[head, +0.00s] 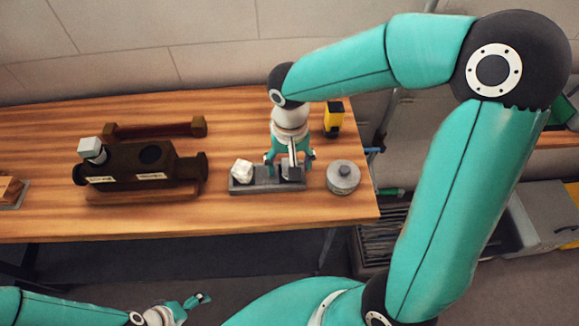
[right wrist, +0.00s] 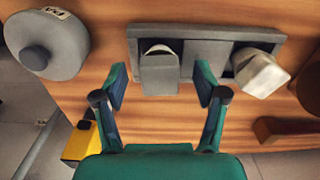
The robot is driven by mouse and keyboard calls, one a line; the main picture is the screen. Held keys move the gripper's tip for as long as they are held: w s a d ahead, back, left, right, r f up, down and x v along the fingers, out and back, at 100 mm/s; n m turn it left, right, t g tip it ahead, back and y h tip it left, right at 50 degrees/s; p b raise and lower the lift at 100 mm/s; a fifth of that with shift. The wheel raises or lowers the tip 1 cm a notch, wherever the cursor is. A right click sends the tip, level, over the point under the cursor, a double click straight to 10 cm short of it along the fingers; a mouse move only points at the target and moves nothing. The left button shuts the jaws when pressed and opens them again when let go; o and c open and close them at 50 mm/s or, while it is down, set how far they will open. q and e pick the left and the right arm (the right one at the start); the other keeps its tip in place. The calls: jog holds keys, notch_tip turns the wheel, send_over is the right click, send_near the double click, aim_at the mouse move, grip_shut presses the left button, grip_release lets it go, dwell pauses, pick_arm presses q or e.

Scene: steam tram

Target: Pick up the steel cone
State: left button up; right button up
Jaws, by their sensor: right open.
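A grey steel-coloured piece (right wrist: 160,72) with a pale curved rim stands in the left part of a dark grey tray in the right wrist view. It may be the steel cone, but its shape is not clear from above. My right gripper (right wrist: 160,84) is open, with one finger on each side of this piece and no clear contact. In the head view my right gripper (head: 290,158) reaches down over the right part of the tray (head: 256,187) and partly hides the piece. My left gripper (head: 183,308) is low at the bottom, away from the table; its opening is unclear.
A white faceted lump (head: 242,170) sits in the tray's other part. A round grey lidded canister (head: 343,177) stands right of the tray, with a yellow-and-black object (head: 333,118) behind. A dark brown machine model (head: 140,165) stands left. Bare wood lies between it and the tray.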

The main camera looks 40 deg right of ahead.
jog(key=shift+f, duration=0.35)
grip_shut()
jog(key=shift+r, duration=0.15)
